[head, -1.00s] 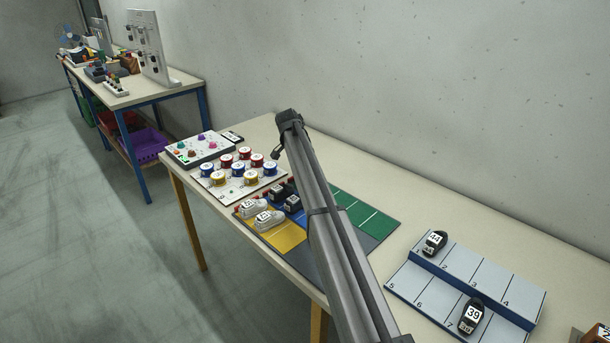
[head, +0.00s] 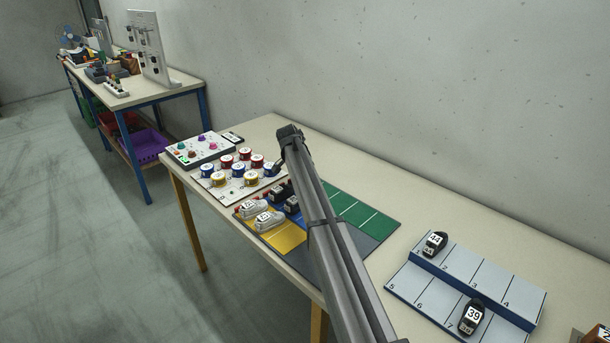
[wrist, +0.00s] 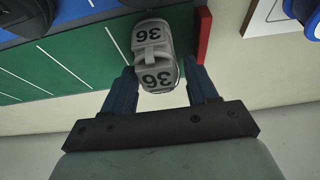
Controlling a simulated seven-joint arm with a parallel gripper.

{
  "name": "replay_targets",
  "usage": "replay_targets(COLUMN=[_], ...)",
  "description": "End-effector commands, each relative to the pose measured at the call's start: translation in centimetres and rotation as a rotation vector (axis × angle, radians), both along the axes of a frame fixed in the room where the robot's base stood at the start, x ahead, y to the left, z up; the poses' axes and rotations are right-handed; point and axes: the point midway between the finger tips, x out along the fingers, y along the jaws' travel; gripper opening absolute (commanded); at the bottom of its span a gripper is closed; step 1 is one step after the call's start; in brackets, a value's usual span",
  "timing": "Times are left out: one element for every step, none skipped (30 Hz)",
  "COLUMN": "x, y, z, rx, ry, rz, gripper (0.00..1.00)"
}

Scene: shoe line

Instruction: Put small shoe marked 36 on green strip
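The small grey shoe marked 36 (wrist: 155,58) shows in the wrist view over the green strip (wrist: 95,70), near the red end piece (wrist: 204,35). My gripper (wrist: 163,78) is open, with one blue finger on each side of the shoe's near end. A gap shows between the shoe and the right finger; the left finger is very close to it, and I cannot tell if they touch. In the head view my arm hides the shoe and part of the green strip (head: 350,208).
Two light shoes (head: 262,220) lie on the yellow strip (head: 287,238) and dark shoes (head: 284,192) beside them on the blue strip. Several coloured spools (head: 236,170) stand behind. A stepped rack (head: 440,290) with two dark shoes stands at the right.

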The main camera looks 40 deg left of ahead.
Motion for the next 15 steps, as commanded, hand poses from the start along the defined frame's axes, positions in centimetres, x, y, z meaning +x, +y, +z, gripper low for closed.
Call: replay_targets(x=[0.0,0.0,0.0,0.0,0.0,0.0,0.0,0.0,0.0,0.0,-0.1,-0.2,-0.4,-0.5,-0.8], y=[0.0,0.0,0.0,0.0,0.0,0.0,0.0,0.0,0.0,0.0,0.0,0.0,0.0,0.0,0.0], z=[0.0,0.0,0.0,0.0,0.0,0.0,0.0,0.1,0.2,0.4,0.6,0.9,1.2,1.6,2.1], rx=[0.0,0.0,0.0,0.0,0.0,0.0,0.0,0.0,0.0,0.001,0.001,0.001,0.002,0.002,0.001], ry=[0.0,0.0,0.0,0.0,0.0,0.0,0.0,0.0,0.0,0.0,0.0,-0.001,-0.001,-0.001,-0.001], rz=[0.0,0.0,0.0,0.0,0.0,0.0,0.0,0.0,0.0,0.0,0.0,0.0,0.001,0.001,0.0], gripper=[0.6,0.6,0.6,0.6,0.6,0.6,0.6,0.6,0.6,0.6,0.6,0.6,0.6,0.6,0.6])
